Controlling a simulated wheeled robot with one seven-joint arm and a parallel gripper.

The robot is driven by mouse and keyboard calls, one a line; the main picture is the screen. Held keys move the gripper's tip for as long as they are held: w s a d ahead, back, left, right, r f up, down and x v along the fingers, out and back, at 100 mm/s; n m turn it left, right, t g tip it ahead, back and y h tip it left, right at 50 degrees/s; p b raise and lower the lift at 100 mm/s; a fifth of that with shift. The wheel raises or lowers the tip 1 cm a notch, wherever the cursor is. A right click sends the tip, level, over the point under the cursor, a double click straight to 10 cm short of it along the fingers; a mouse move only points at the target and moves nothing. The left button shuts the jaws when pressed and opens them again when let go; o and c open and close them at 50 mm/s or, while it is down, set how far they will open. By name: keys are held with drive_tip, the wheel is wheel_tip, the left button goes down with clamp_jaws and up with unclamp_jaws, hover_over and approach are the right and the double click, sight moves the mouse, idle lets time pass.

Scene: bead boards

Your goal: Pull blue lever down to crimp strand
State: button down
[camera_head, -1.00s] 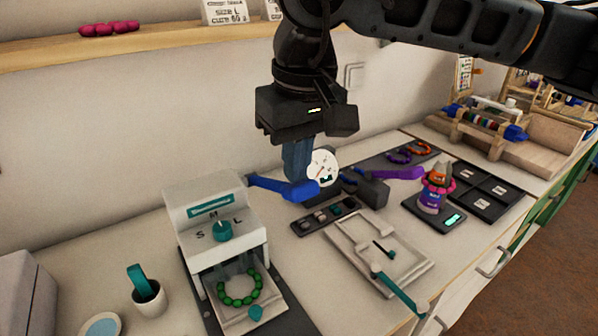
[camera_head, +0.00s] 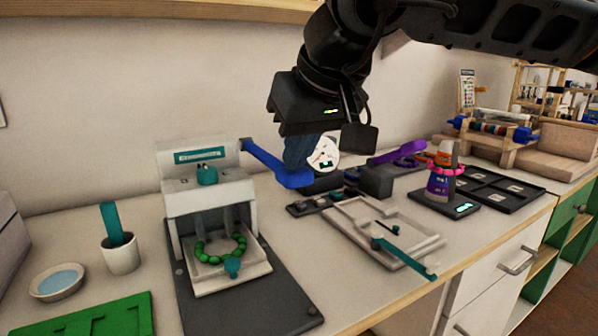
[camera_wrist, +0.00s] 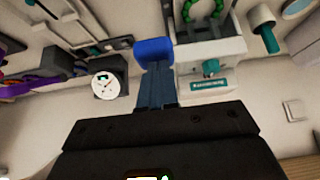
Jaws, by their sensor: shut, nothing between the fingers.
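The blue lever (camera_head: 275,167) sticks out from the upper right side of the white press (camera_head: 180,201) and slopes down to the right to a thick handle end. A strand of green beads (camera_head: 221,249) lies in a loop on the press's tray. My gripper (camera_head: 297,162) points down with its fingers together, directly over the lever's handle end. The fingers hide part of the handle; I cannot tell whether they touch it. In the wrist view, the lever's blue handle (camera_wrist: 154,49) shows just beyond the fingertips (camera_wrist: 156,66).
A white dial (camera_head: 323,155) and a purple lever (camera_head: 396,152) stand right of my gripper. A white cup (camera_head: 121,256) and a green board (camera_head: 100,318) are at the left.

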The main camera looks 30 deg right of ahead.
sight(299, 188)
drive_tip(key=f+b, duration=0.1)
drive_tip(key=b, duration=0.1)
drive_tip(key=f+t+b, duration=0.1)
drive_tip(key=f+b, duration=0.1)
drive_tip(key=f+t+b, duration=0.1)
drive_tip(key=f+b, duration=0.1)
drive_tip(key=b, duration=0.1)
drive_tip(key=shift+s, duration=0.25)
wheel_tip(299, 188, down, 2)
drive_tip(key=b, duration=0.3)
drive_tip(key=shift+f, duration=0.1)
drive_tip(key=shift+s+f, duration=0.1)
drive_tip(key=shift+f, duration=0.1)
drive_tip(key=r, duration=0.2)
drive_tip(key=s+r+p, duration=0.1)
drive_tip(key=r, duration=0.2)
drive_tip(key=shift+s+r+p, duration=0.25)
drive_tip(key=shift+r+p, duration=0.15)
drive_tip(key=p+v, duration=0.2)
drive_tip(key=v, duration=0.7)
drive_tip(key=shift+s+f, duration=0.3)
